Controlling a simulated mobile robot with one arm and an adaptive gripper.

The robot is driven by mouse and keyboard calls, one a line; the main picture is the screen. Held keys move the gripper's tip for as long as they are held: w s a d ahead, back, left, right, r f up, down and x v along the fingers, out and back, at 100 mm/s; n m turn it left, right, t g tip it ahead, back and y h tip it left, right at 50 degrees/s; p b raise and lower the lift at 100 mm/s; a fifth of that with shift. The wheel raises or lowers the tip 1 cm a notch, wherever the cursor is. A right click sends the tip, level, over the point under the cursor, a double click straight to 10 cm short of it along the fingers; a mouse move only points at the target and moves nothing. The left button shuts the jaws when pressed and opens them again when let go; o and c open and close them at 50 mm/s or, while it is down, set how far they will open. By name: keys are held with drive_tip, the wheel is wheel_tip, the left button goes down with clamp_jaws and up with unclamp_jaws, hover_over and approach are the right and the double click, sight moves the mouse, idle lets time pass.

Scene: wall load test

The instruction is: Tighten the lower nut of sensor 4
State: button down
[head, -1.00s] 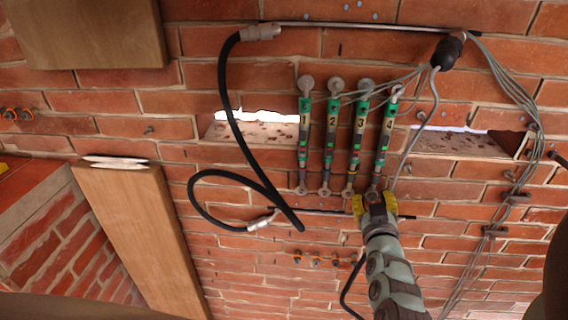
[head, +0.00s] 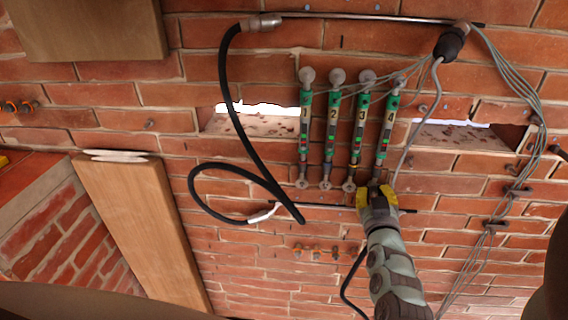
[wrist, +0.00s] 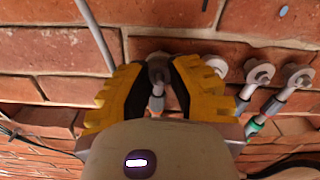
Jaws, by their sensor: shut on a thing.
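Sensor 4 (head: 384,138) is the rightmost of a row of green-and-silver bars numbered 1 to 4 on the brick wall, in the head view. My gripper (head: 376,188) is at its lower end, and its yellow fingers cover most of the lower nut there. In the wrist view, my gripper (wrist: 158,72) has its black finger pads on either side of the grey lower nut (wrist: 157,68), shut on it. The nut's contact faces are hidden by the pads.
Sensor 3 (head: 358,135) stands close on the left, with sensors 2 (head: 331,135) and 1 (head: 304,130) beyond. Grey cables (head: 412,115) hang to the right. A black hose (head: 240,130) loops at left. A thin dark rod (head: 325,207) crosses near my gripper.

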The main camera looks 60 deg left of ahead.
drive_tip(key=shift+m+b, duration=0.3)
drive_tip(key=m+b, duration=0.2)
drive_tip(key=b, duration=0.1)
drive_tip(key=shift+w+f+m+b, duration=0.1)
drive_tip(key=shift+f+m+b, duration=0.05)
drive_tip(key=shift+m+b, duration=0.2)
drive_tip(key=m+b, duration=0.2)
drive_tip(key=shift+m, duration=0.35)
drive_tip(key=shift+m+b, duration=1)
drive_tip(key=shift+m, duration=0.5)
drive_tip(key=shift+r, duration=0.25)
drive_tip(key=c, duration=1.1)
unclamp_jaws()
drive_tip(key=shift+o, duration=0.2)
drive_tip(key=shift+d+f, duration=0.1)
